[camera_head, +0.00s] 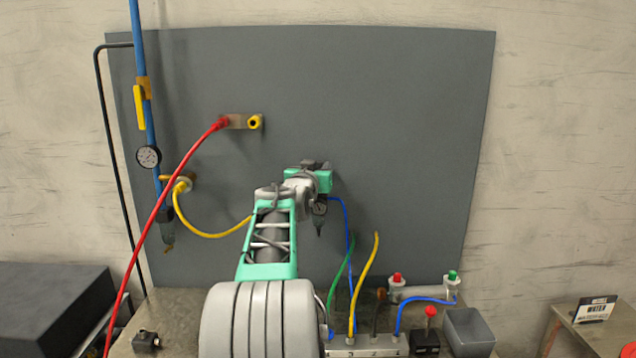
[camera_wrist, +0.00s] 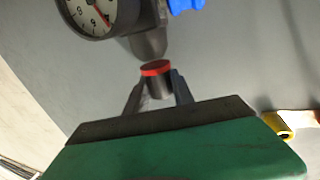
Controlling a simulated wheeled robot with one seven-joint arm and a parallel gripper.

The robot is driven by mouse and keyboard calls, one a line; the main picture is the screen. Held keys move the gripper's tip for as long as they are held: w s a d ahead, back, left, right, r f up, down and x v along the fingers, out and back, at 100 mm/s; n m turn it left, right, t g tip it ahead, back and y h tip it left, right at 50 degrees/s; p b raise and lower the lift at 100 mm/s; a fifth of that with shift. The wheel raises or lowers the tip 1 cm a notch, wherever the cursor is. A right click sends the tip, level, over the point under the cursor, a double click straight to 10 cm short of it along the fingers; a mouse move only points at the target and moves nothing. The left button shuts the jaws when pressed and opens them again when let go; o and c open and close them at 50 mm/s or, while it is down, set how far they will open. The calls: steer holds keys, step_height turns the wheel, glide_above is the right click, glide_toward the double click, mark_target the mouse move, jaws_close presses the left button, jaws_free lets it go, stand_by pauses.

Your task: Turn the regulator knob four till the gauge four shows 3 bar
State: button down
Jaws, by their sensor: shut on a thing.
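In the wrist view, my gripper (camera_wrist: 156,82) is shut on a small dark knob with a red end (camera_wrist: 155,68), the regulator knob. The knob sits between the two fingertips, in line with the dark regulator body (camera_wrist: 150,38). A round white gauge (camera_wrist: 92,14) with a red needle is cut off by the top edge; part of its dial shows, but I cannot tell the exact reading. In the head view, my gripper is at the panel above the small gauge (camera_head: 319,208), and my wrist hides the knob.
Another gauge (camera_head: 149,157) is on the blue pipe at left. Blue, green and yellow hoses rise near the bench below my arm. A grey bin (camera_head: 469,332) stands at the bench's right.

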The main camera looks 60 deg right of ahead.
steer(key=n+t, duration=0.1)
steer(key=n+t+y+b, duration=0.1)
steer(key=t, duration=0.1)
steer(key=n+t+y+b, duration=0.1)
steer(key=t, duration=0.1)
steer(key=shift+s+d, duration=0.15)
steer(key=shift+s, duration=0.15)
steer(key=shift+w+r+n+t+y, duration=0.1)
steer(key=shift+w+n+t+y, duration=0.05)
steer(key=shift+n+t+y, duration=1.45)
steer(key=shift+t, duration=0.4)
steer(key=c, duration=1.1)
jaws_free()
steer(key=shift+w, duration=0.15)
steer(key=shift+o, duration=0.2)
steer(key=b+v, duration=0.2)
steer(key=v, duration=0.5)
steer(key=shift+s+a+b, duration=0.25)
steer(key=shift+a+b, duration=0.1)
steer(key=shift+b, duration=0.05)
